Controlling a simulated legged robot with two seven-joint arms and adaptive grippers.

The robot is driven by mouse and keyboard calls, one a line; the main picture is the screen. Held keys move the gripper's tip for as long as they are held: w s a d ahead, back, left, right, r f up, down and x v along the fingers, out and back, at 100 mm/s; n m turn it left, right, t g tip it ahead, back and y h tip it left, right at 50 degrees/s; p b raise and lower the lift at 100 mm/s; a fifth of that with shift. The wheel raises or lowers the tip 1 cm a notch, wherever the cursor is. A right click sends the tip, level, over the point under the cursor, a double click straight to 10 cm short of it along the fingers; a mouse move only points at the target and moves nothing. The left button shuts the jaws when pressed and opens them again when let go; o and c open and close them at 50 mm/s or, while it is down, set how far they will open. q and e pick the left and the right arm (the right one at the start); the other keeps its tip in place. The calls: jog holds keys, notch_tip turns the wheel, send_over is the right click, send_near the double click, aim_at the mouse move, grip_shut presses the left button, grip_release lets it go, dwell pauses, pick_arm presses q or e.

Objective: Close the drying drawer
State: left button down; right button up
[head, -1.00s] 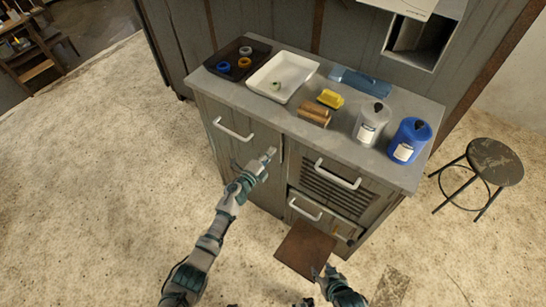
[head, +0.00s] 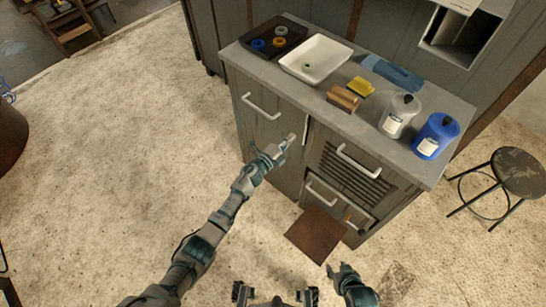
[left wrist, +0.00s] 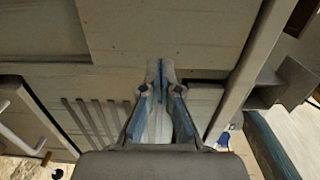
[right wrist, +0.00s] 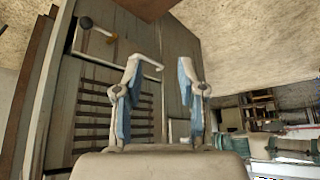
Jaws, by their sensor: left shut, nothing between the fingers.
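The grey cabinet (head: 330,125) has a slatted front (head: 350,178) with a white handle (head: 358,160) at right. Below it is a lower front with a white handle (head: 322,193); I cannot tell how far either stands out. A dark brown board (head: 316,234) sticks out low in front. My left gripper (head: 290,138) is shut and empty, close before the cabinet front between the left door and the slats. My right gripper (head: 345,267) is open and empty, just right of and nearer than the board. The slats also show in the right wrist view (right wrist: 90,110).
On the cabinet top are a dark tray (head: 250,44), a white basin (head: 345,52), a yellow block (head: 361,86), brown rolls (head: 342,98), a grey jug (head: 400,113) and a blue jug (head: 437,136). A round stool (head: 518,170) stands at right.

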jog(key=s+d+g+h+p, duration=0.1)
jog(key=s+d+g+p, duration=0.1)
jog(key=s+g, duration=0.35)
pick_arm(q)
jog(key=w+a+v, duration=0.1)
jog(key=v, duration=1)
jog(key=s+a+f+n+g+y+p, duration=0.25)
jog(key=s+a+f+n+y, duration=0.3)
jog(key=s+f+n, duration=0.45)
jog(key=s+a+f+n+g+y+p, duration=0.25)
jog(key=s+a+f+n+y, duration=0.35)
jog(key=s+f, duration=0.4)
jog(key=s+a+f+n+g+p, duration=0.1)
jog(key=s+a+f+n+g, duration=0.1)
jog(key=s, duration=1.1)
jog(key=s+a+f+n+g+p, duration=0.1)
jog(key=s+f+n+g, duration=0.4)
jog(key=s, duration=0.8)
notch_tip(320, 180, down, 3)
jog(key=shift+a+r+g+h, duration=0.1)
jog(key=shift+a+g+h, duration=0.3)
jog(key=shift+a+h, duration=0.1)
pick_arm(e)
jog(key=s+f, duration=0.2)
jog(key=f, duration=0.8)
jog(key=s+f+t, duration=0.1)
jog(key=s+f, duration=0.1)
jog(key=f, duration=0.8)
jog(key=shift+s+f, duration=0.15)
jog(key=shift+f, duration=0.15)
